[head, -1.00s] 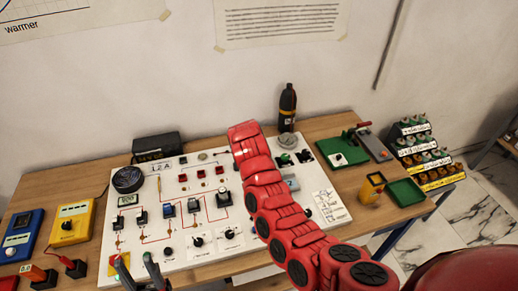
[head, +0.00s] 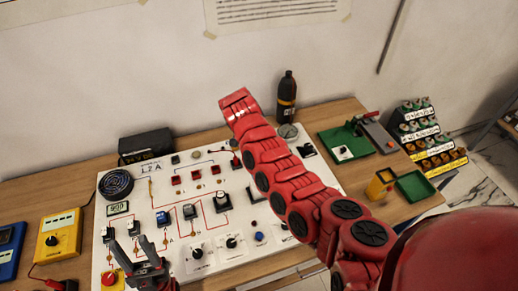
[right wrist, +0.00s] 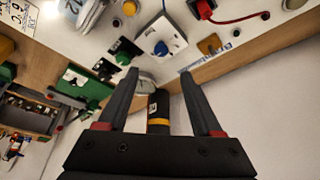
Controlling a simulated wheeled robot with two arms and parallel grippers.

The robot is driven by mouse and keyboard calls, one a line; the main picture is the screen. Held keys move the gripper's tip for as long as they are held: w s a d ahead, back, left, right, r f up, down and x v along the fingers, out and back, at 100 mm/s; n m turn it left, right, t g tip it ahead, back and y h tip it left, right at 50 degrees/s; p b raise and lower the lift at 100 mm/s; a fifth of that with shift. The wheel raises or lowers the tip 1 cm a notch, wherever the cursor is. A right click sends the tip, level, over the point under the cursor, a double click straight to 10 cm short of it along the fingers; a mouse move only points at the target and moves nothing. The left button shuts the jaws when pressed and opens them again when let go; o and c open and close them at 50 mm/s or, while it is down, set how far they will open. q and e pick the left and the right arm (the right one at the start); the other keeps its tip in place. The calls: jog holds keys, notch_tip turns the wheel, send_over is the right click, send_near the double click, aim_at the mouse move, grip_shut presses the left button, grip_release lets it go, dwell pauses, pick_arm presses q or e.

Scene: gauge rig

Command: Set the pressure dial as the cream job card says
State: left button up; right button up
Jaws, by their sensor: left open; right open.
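In the right wrist view a blue knob (right wrist: 160,48) sits on a white plate with scale marks; it may be the pressure dial. Its setting is too small to read. In the head view my red right arm hides the board's right part. My left gripper (head: 130,249) is open and empty over the white board's (head: 178,215) front left.
A black bottle (head: 286,98) stands behind the board; it shows beyond my right fingers (right wrist: 157,108). Two black knobs (head: 195,252) (head: 231,241) sit at the board's front. A red button (head: 109,278) is near my left gripper. A green tray (head: 414,186) is at right.

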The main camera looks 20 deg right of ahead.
jog(key=b+x, duration=0.4)
jog(key=x, duration=0.2)
jog(key=shift+w+f, duration=0.15)
jog(key=shift+f, duration=0.15)
jog(key=b+x, duration=0.4)
jog(key=b, duration=0.1)
jog(key=shift+f, duration=0.15)
jog(key=shift+w+d+f+b, duration=0.2)
jog(key=shift+f+b, duration=0.2)
jog(key=shift+b, duration=0.55)
jog(key=shift+r, duration=0.1)
jog(key=shift+c, duration=0.2)
grip_shut()
